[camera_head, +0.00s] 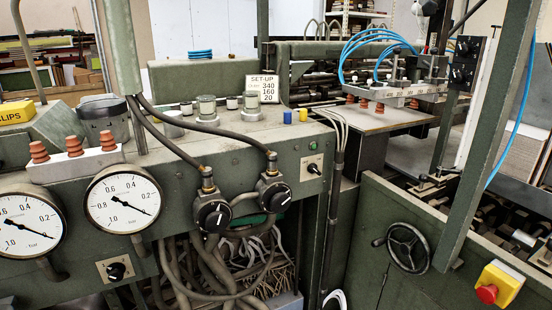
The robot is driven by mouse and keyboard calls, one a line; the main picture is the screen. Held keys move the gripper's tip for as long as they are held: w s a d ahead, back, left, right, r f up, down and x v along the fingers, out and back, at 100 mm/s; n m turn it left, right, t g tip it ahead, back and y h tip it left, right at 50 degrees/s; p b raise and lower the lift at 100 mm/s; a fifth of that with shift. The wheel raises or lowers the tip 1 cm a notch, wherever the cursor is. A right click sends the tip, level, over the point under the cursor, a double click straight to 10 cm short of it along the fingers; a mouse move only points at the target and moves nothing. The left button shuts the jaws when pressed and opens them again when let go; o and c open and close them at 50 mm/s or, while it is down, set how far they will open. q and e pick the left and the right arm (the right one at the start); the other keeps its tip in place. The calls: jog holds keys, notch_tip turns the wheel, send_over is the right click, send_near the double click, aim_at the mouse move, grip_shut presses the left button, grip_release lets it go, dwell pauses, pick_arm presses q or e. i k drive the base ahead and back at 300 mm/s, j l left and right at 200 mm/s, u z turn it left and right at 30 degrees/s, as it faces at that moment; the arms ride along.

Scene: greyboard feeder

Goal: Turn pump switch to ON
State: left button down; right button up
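No label reading pump is legible, so I cannot tell which control is the pump switch. A small black switch on a pale plate (313,168) sits on the right part of the green machine front, under a small green indicator (313,146). Another black switch on a beige plate (115,270) sits lower left, below the gauges. Their ON or OFF positions are too small to read. Two larger black knobs (213,215) (275,196) with hoses sit between them. Neither of my grippers is in view.
Two round pressure gauges (123,199) (27,224) are at left. Black hoses arch over the front. Loose cables (240,265) fill an opening below the knobs. A handwheel (408,248) and red emergency button (487,293) are at right. A green post (490,140) stands there.

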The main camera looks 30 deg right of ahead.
aim_at(312, 168)
jog(key=z, duration=1.1)
